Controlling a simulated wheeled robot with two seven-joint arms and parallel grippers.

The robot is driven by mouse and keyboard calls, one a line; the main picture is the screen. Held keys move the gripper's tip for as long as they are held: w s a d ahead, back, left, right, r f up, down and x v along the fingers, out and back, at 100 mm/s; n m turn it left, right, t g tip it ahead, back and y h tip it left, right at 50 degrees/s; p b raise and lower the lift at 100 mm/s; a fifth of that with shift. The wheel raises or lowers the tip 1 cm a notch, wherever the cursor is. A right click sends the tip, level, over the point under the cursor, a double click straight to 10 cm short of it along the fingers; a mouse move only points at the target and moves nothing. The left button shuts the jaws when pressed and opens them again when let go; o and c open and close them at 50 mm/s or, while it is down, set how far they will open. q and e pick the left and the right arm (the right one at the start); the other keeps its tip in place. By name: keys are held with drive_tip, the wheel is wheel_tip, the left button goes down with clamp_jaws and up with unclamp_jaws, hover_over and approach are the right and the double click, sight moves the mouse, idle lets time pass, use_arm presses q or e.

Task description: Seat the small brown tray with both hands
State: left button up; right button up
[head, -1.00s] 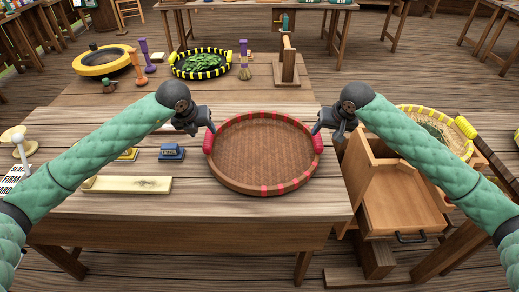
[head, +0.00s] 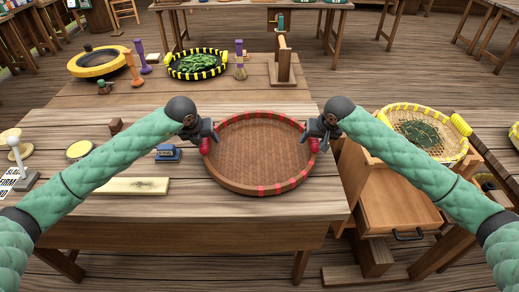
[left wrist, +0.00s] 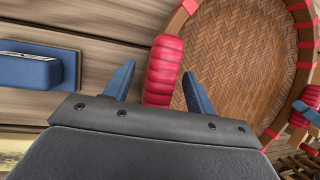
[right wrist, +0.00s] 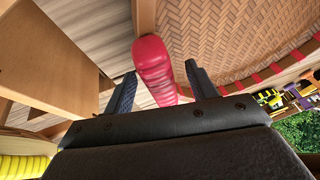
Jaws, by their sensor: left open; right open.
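The small brown tray (head: 258,155) is a round woven basket with red bands on its rim and a red grip on each side. It lies on the wooden table in the head view. My left gripper (head: 207,138) is at its left grip; in the left wrist view the open fingers (left wrist: 160,90) stand on either side of the red left grip (left wrist: 164,68). My right gripper (head: 320,138) is at the right grip; in the right wrist view the open fingers (right wrist: 160,88) stand on either side of the red right grip (right wrist: 153,65). Neither gripper is closed on a grip.
A blue block (head: 168,153) and a pale board (head: 128,186) lie left of the tray. A wooden drawer box (head: 390,195) with a yellow-rimmed basket (head: 388,110) stands at the right. A black-and-yellow tray of leaves (head: 197,64) sits at the back.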

use_arm(q)
drive_tip(key=shift+f, duration=0.25)
use_arm(e)
drive_tip(key=shift+f, duration=0.25)
use_arm(q)
clamp_jaws()
use_arm(e)
drive_tip(key=c, duration=1.2)
drive_tip(key=shift+c, duration=0.2)
use_arm(q)
drive_tip(key=shift+w+r, duration=0.1)
drive_tip(key=shift+r, duration=0.05)
use_arm(e)
drive_tip(key=shift+w+r, duration=0.1)
